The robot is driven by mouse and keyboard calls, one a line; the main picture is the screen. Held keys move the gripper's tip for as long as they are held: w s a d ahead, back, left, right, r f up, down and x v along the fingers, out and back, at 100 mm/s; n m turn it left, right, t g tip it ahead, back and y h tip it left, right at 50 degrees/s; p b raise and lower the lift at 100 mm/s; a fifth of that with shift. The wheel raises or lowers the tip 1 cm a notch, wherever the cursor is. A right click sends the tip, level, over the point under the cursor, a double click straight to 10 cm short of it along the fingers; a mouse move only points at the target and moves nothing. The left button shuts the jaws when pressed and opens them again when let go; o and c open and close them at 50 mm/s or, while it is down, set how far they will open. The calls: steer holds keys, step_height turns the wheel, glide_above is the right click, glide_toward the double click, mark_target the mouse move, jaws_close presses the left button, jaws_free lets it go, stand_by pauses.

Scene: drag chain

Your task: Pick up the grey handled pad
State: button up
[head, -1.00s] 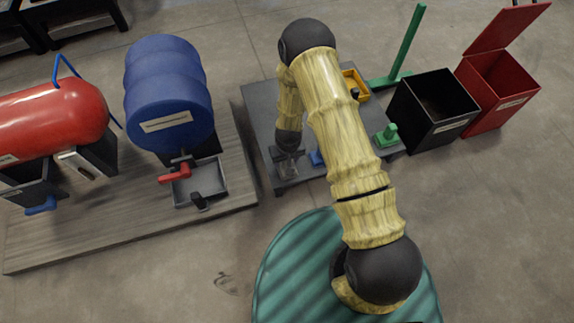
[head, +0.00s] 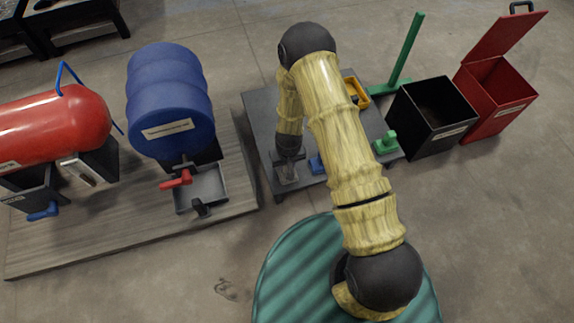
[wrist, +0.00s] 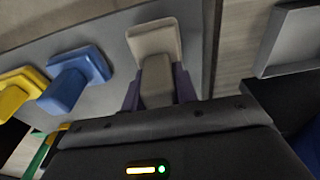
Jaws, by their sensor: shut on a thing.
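The grey handled pad (wrist: 153,40) shows at the top middle of the wrist view, its flat plate up and its handle pointing down toward my palm. The two fingers of my gripper (wrist: 158,86) lie on either side of the handle and are shut on it. In the head view my gripper (head: 286,170) is low at the left front part of the grey table (head: 258,112). The pad is hard to make out there, and I cannot tell whether it touches the tabletop.
A blue handled pad (wrist: 76,80) and a yellow one (wrist: 14,90) stand left of the grey pad. A green pad (head: 386,144) is at the table's right. A blue drum (head: 168,95) with a tray (head: 212,185) stands left, black (head: 430,118) and red bins (head: 500,95) right.

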step_height(320, 180, up, 8)
steer(key=p, duration=0.4)
steer(key=shift+r, duration=0.15)
steer(key=o, duration=0.3)
steer(key=shift+c, duration=0.5)
steer(key=shift+r, duration=0.1)
steer(key=w+d+r+m+p, duration=0.1)
steer(key=d+r+p, duration=0.1)
steer(key=d+r, duration=0.2)
steer(key=w+d+r+m+p, duration=0.1)
steer(key=d+r+p, duration=0.2)
steer(key=r, duration=0.8)
steer(key=w+d+r+m+p, duration=0.1)
steer(key=w+d+r+p, duration=0.1)
steer(key=d+r, duration=0.4)
step_height(320, 180, up, 2)
steer(key=shift+d+r+p, duration=0.1)
steer(key=shift+d+p, duration=0.25)
steer(key=shift+p, duration=0.35)
